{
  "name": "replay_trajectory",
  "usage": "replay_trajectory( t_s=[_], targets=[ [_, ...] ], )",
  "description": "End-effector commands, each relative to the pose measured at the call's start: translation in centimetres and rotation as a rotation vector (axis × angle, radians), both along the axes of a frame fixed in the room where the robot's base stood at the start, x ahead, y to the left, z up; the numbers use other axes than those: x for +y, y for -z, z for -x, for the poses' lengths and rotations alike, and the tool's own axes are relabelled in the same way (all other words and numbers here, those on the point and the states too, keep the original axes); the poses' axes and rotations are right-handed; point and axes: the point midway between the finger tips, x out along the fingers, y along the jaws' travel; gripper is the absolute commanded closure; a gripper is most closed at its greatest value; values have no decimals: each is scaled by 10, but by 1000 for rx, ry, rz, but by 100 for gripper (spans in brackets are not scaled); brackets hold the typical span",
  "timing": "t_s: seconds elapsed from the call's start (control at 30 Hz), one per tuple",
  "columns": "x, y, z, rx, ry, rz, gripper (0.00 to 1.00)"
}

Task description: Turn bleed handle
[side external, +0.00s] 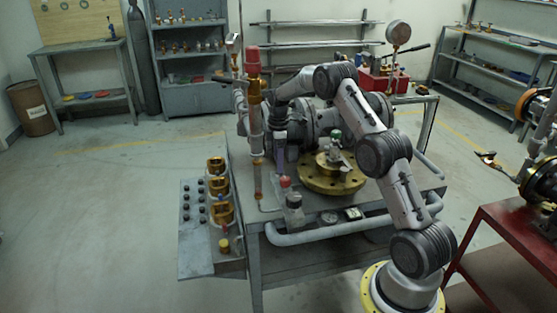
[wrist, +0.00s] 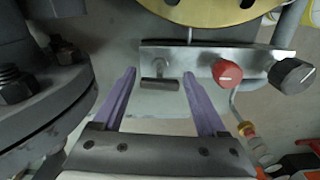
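A small grey T-shaped handle (wrist: 159,84), which looks like the bleed handle, sticks out of a metal block (wrist: 200,58) in the wrist view. My gripper (wrist: 158,73) is open, with its two purple fingers on either side of the T-handle in the picture. Bare space shows between each finger and the handle; I see no contact, and depth is hard to judge. In the side external view my gripper (side external: 279,152) points down beside the valve body. The T-handle cannot be made out there.
A red knob (wrist: 227,73) and a black knob (wrist: 291,75) sit on the block to the right. A dark bolted flange (wrist: 40,95) is close on the left, and a brass disc (wrist: 200,10) is above. Thin tubing (wrist: 240,110) runs at the right.

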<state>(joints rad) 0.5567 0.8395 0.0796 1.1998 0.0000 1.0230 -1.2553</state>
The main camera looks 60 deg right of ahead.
Motion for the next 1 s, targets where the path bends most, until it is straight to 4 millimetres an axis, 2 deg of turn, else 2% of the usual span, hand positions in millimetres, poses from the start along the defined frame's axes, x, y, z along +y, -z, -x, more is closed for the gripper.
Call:
replay_trajectory(
  t_s=[0.03,0.3,0.4,0.77,1.0],
  targets=[
    [0,0,0,0,0,0,37],
    [0,0,0,0,0,0,85],
    [0,-1,0,0,0,0,100],
    [0,-1,0,0,67,0,100],
    [0,-1,0,0,235,0,100]
  ],
)
